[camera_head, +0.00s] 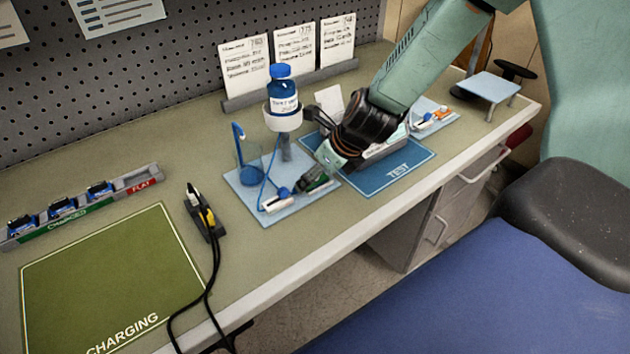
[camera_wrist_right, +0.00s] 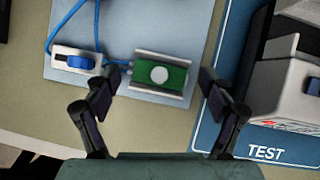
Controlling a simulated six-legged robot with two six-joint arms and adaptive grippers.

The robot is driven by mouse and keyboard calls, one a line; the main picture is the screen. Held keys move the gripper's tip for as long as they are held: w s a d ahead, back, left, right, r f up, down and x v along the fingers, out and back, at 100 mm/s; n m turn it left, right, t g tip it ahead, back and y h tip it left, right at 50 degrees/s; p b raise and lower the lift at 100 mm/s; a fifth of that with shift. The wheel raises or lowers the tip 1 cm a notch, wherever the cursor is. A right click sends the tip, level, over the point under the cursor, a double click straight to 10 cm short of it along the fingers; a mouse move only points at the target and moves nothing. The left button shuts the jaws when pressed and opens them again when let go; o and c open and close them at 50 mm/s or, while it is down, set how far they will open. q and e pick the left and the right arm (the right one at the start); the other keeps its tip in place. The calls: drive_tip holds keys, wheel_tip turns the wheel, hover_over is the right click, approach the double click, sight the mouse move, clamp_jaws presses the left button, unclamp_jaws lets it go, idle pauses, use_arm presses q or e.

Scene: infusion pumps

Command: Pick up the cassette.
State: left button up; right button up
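The cassette (camera_wrist_right: 160,75) is green with a white round spot and metallic long edges. It lies on a light blue board (camera_wrist_right: 200,28), joined to blue tubing. My right gripper (camera_wrist_right: 160,80) is open over it, one finger on each side in the wrist view, with gaps between fingers and cassette. I cannot tell the height of the fingertips above the board. In the head view the cassette (camera_head: 319,184) is partly hidden by my right gripper (camera_head: 313,180). My left gripper is not in view.
A pump on the blue TEST mat (camera_head: 398,175) is close on the right. A roller clamp (camera_wrist_right: 75,62) sits left of the cassette. The green CHARGING mat (camera_head: 110,275) is empty.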

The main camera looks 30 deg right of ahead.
drive_tip(key=shift+w, duration=0.1)
drive_tip(key=shift+c, duration=1.4)
drive_tip(key=c, duration=0.6)
drive_tip(key=shift+c, duration=0.2)
